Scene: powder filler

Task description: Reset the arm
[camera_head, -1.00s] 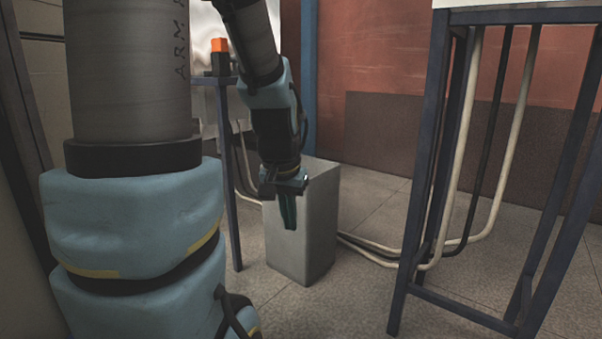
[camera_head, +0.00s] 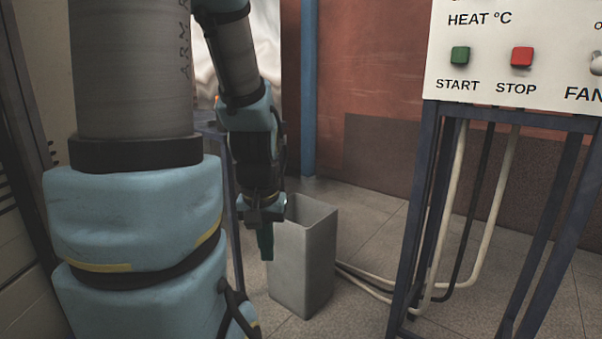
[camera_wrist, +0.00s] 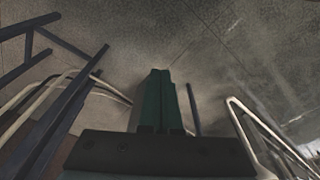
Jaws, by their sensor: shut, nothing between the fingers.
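My gripper (camera_head: 265,243) hangs at the end of my arm, pointing down, in the head view. It is in front of the left side of a grey open-topped bin. In the wrist view my gripper (camera_wrist: 160,75) shows its two green fingers pressed together, with nothing between them. My arm is bent, with its lower part hanging nearly straight down.
The grey bin (camera_head: 303,262) stands on the tiled floor. A control panel (camera_head: 490,85) with green START and red STOP buttons sits on a blue frame (camera_head: 424,200) at right. Pale hoses (camera_head: 455,215) run down beneath it.

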